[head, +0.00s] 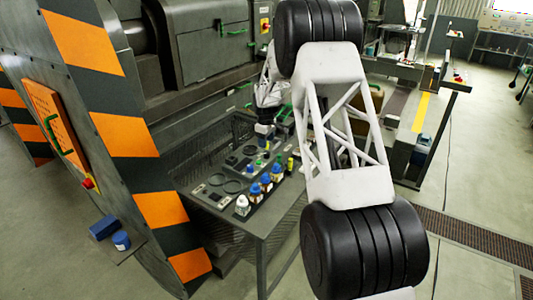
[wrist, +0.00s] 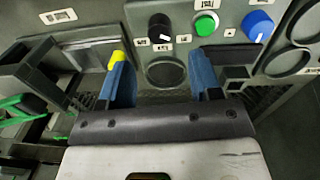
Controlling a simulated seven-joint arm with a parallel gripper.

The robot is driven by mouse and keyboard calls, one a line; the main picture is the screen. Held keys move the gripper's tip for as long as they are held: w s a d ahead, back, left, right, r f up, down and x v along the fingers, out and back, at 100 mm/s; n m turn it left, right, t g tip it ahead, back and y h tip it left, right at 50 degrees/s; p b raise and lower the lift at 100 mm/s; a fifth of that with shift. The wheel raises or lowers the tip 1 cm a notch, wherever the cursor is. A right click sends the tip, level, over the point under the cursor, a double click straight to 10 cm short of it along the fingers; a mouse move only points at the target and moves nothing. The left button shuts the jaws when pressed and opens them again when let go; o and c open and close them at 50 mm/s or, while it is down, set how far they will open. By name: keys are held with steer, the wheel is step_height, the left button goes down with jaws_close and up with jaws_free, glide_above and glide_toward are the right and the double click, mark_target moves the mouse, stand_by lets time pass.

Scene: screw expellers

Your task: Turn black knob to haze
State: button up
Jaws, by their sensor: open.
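The black knob (wrist: 159,25) sits on a grey panel at the upper middle of the wrist view. A white pointer mark shows on its lower right side. Small white labels (wrist: 165,47) lie around it, too small to read. My gripper (wrist: 162,80) is open, with its two blue fingers apart and nothing between them. In the picture the knob lies above the gap between the fingertips, apart from both. In the head view my gripper is small over the panel table, and I cannot make out the black knob there.
A green button (wrist: 205,24) and a blue knob (wrist: 258,25) stand right of the black knob. A yellow piece (wrist: 117,59) shows beside the left finger. In the head view, several small bottles (head: 243,205) stand at the table's front. A striped machine panel (head: 130,135) rises at left.

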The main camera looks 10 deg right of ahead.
mark_target(267, 153)
steer(key=shift+w+d+f, duration=0.1)
steer(key=shift+w+f, duration=0.05)
steer(key=shift+f, duration=3.3)
steer(key=c, duration=0.9)
